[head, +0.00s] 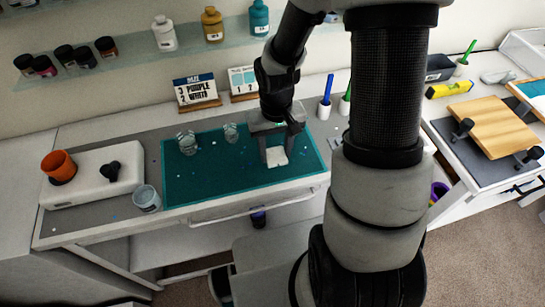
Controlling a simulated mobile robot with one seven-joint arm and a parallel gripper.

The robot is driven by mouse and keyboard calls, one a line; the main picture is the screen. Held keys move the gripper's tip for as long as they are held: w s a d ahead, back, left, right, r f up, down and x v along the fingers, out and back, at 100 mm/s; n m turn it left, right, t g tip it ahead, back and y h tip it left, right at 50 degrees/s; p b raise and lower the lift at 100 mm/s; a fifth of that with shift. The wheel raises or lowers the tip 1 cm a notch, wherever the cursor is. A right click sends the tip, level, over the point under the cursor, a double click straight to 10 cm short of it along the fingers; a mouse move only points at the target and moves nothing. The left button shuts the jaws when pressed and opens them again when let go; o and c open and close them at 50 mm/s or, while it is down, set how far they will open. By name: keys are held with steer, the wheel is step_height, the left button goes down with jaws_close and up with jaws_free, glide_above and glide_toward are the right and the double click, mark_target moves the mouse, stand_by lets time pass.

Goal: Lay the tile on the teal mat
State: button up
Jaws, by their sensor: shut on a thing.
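A small white tile (277,157) shows at the right part of the teal mat (215,180), which lies on the workbench. My gripper (276,152) reaches down from above and is shut on the tile. The tile is over the mat, low and close to its surface. I cannot tell whether it touches the mat. Part of the tile is hidden by the fingers.
Two clear cups (187,143) (231,132) stand on the mat's back left, and another cup (147,198) stands by its left edge. A white box with an orange cup (58,165) is farther left. Sign cards (195,88) stand behind. The mat's middle is clear.

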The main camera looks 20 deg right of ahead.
mark_target(276, 155)
steer(key=shift+f, duration=1.75)
steer(key=shift+f+b, duration=0.15)
steer(key=shift+b, duration=0.15)
steer(key=o, duration=1.1)
steer(key=shift+c, duration=0.2)
